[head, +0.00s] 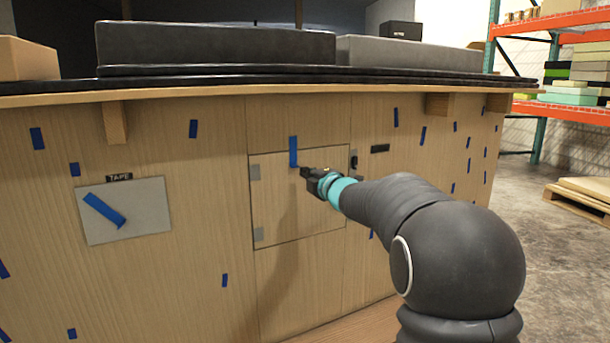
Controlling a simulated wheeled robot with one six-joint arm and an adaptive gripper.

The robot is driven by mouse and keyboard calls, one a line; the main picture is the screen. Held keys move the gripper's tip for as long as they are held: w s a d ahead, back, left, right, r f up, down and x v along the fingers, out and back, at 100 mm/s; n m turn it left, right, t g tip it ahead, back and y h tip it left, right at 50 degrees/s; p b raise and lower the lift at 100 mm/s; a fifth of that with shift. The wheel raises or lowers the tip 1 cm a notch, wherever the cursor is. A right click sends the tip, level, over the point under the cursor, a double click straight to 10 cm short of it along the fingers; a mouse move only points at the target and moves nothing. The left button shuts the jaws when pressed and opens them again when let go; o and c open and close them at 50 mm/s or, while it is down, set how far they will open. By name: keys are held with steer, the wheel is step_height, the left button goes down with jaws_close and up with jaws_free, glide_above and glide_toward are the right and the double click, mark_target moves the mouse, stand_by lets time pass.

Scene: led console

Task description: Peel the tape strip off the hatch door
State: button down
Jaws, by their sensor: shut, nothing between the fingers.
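The hatch door (280,210) is a square wooden panel in the front of the console, with grey hinges on its left edge. It looks closed. A blue tape strip (293,150) runs vertically across the top edge of the door, its lower part on the door and its top on the panel above. My gripper (304,171) is shut and empty, just below and right of the strip's lower end. Whether its tips touch the strip or the door cannot be told from this view.
A grey plate (140,218) under a TAPE label (119,177) carries a slanted blue strip (104,210) at the left. A dark latch (353,162) sits by the door's right edge. Several small blue tape pieces dot the console front. The countertop (200,90) overhangs above.

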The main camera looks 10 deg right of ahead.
steer(key=c, duration=1.9)
jaws_free()
steer(key=o, duration=0.5)
steer(key=shift+o, duration=0.2)
